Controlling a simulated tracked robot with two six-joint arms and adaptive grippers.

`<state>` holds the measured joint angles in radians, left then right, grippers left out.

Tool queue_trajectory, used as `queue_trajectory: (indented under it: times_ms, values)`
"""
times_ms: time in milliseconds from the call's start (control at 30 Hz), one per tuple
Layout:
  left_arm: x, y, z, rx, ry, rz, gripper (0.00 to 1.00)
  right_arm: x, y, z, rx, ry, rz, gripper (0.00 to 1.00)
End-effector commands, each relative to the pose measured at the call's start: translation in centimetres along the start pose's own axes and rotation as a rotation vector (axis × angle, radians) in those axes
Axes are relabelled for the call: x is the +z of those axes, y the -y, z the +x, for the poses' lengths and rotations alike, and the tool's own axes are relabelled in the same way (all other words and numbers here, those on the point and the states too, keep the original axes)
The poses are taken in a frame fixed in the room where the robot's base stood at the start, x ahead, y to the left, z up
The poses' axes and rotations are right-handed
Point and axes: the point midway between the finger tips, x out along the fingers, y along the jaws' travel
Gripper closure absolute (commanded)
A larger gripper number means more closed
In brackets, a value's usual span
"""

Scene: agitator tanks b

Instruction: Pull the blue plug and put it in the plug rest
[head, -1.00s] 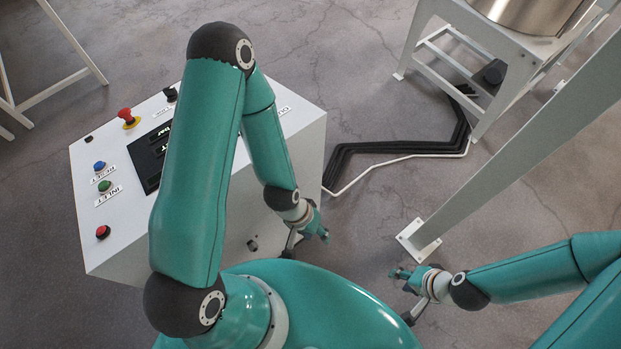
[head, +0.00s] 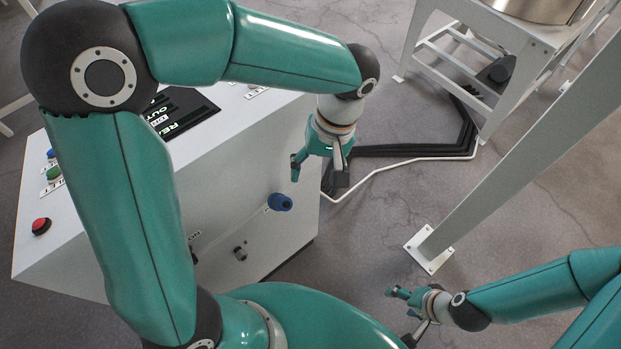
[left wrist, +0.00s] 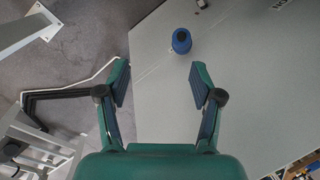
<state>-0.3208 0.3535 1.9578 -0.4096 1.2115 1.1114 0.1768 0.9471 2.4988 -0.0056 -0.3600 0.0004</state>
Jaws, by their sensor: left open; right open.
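The blue plug (head: 281,202) sticks out of the front face of the white control cabinet (head: 225,215). It also shows in the left wrist view (left wrist: 181,40), ahead of the fingertips and a little right of their midline. My left gripper (head: 317,175) is open and empty, above and to the right of the plug in the head view, apart from it. Its spread fingers also show in the left wrist view (left wrist: 159,75). A small dark fitting (head: 240,253) sits lower on the same face; I cannot tell if it is the plug rest. My right gripper (head: 405,314) is open and empty.
The cabinet top carries a red button (head: 41,226), a green button (head: 54,174) and a dark display (head: 185,110), partly hidden by my left arm. A white post (head: 500,180) stands on the right. Black cables (head: 420,149) and a white one cross the floor.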

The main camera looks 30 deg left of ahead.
Motion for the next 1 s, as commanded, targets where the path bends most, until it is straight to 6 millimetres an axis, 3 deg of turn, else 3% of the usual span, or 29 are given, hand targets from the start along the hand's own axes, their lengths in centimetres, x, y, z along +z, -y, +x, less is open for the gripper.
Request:
queue_trajectory:
  times_ms: [33,200,367,1000]
  values:
    - [-0.1,0.5,-0.5,-0.02,-0.025,-0.038,0.34,0.0,-0.5,1.3,0.0,0.0,0.0,0.32]
    - [0.1,2.3,-2.5,-0.077,-0.062,-0.125,0.34,0.0,-0.7,1.9,0.0,-0.001,0.0,0.32]
    - [0.1,2.7,-1.7,-0.089,-0.064,-0.138,0.34,0.0,-0.7,2.0,0.0,-0.001,0.0,0.32]
    - [-0.5,3.7,10.2,-0.09,-0.059,-0.134,0.34,0.0,-1.1,3.1,0.0,-0.001,0.0,0.32]
